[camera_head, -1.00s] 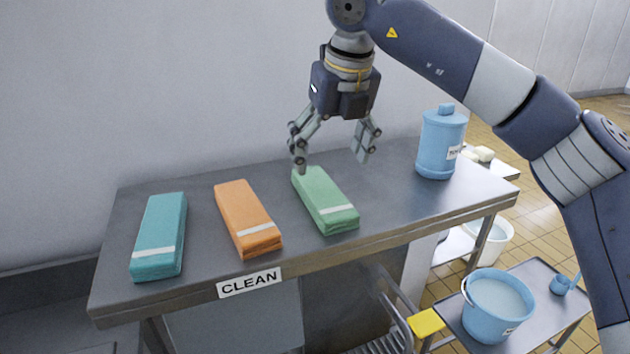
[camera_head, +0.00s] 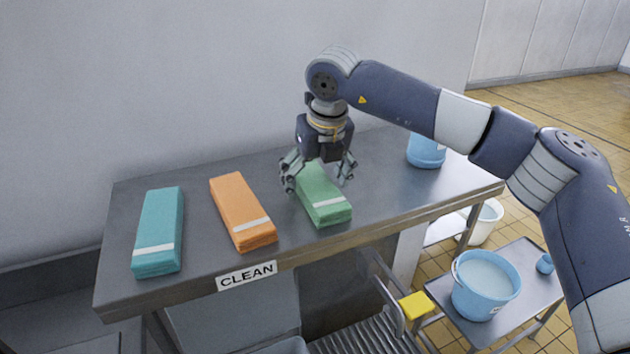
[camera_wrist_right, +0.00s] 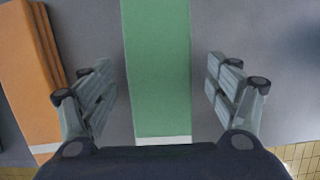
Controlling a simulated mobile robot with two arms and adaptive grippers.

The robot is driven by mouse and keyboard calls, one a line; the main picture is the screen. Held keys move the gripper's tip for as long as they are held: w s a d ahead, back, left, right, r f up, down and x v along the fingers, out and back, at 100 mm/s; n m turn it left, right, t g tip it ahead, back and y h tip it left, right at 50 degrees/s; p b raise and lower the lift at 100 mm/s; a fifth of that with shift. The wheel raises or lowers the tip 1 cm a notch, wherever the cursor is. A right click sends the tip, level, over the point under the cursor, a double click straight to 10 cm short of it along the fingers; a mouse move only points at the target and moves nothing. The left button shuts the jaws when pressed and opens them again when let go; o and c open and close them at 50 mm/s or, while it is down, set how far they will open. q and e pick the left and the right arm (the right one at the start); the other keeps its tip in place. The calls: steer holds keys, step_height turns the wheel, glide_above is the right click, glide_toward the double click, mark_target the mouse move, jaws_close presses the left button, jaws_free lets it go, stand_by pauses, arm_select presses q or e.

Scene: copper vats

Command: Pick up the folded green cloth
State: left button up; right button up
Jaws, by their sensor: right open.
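The folded green cloth (camera_head: 322,200) lies on the metal table, with a white stripe near its front end. My right gripper (camera_head: 318,185) is open and pointing down over the back part of this cloth. In the right wrist view the green cloth (camera_wrist_right: 158,70) runs between the two spread fingers of the gripper (camera_wrist_right: 160,95), with a gap on each side. The gripper hides part of the cloth's far end in the head view. My left gripper is not in view.
A folded orange cloth (camera_head: 240,210) lies left of the green one, and a teal cloth (camera_head: 159,230) further left. A blue canister (camera_head: 426,150) stands at the right back of the table (camera_head: 400,195), partly behind my arm. A blue bucket (camera_head: 485,290) stands on a lower cart.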

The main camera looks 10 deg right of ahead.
steer(key=shift+f, duration=0.1)
steer(key=shift+c, duration=0.6)
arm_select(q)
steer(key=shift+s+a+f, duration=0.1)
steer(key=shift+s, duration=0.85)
arm_select(e)
steer(key=c, duration=1.2)
steer(key=shift+o, duration=0.2)
